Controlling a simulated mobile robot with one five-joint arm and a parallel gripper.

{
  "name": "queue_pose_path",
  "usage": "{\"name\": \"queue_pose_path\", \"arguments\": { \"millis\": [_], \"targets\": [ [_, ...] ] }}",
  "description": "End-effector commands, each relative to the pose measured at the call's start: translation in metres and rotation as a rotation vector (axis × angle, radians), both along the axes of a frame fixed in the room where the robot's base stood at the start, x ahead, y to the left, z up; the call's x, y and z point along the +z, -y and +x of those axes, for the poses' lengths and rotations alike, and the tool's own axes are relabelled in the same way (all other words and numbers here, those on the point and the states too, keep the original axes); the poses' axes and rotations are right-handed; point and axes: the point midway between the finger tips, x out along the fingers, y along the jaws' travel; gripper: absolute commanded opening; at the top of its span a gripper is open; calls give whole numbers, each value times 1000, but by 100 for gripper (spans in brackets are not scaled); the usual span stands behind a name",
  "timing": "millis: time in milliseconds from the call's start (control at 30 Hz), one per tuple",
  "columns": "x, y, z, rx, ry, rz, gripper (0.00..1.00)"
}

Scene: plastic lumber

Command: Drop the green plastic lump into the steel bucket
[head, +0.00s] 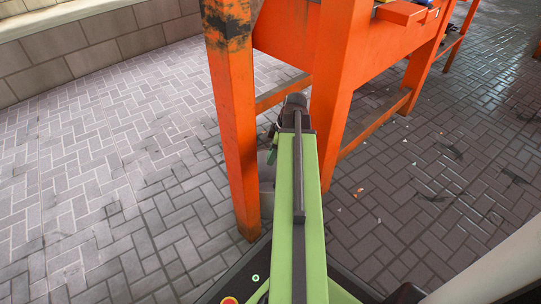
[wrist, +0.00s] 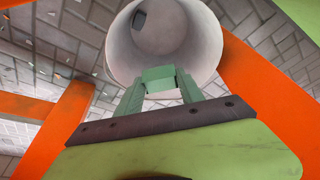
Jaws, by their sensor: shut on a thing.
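The green plastic lump (wrist: 159,75) shows in the wrist view between the two green fingers of my gripper (wrist: 160,86), which is shut on it. The steel bucket (wrist: 205,35) is a pale grey round vessel with its open mouth facing the wrist camera. The lump overlaps the near part of the bucket's rim in that view; I cannot tell its height over the bucket. In the head view the bucket (head: 266,172) shows only as a grey sliver beside my arm and behind an orange leg. The lump is not clearly seen there.
An orange table or frame (head: 335,80) stands over this spot, its worn front leg (head: 232,120) close left of my arm. A low orange crossbar (head: 375,125) runs at the right. Paved floor (head: 110,190) is open at the left, with small scraps at the right.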

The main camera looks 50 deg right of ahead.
Motion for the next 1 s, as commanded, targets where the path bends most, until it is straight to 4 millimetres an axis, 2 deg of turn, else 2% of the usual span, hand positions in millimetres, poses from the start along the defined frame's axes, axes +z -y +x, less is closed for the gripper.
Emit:
{"name": "queue_pose_path", "arguments": {
  "millis": [133, 167, 333, 733, 867, 1000],
  "targets": [
    [1, 0, 0, 0, 0, 0, 5],
    [1, 0, 0, 0, 0, 0, 46],
    [1, 0, 0, -1, 0, 0, 68],
    [6, 1, -1, -1, 0, 0, 70],
    [20, 3, -3, -2, 0, 0, 70],
    [46, 7, -9, -3, 0, 0, 70]
  ]
}}
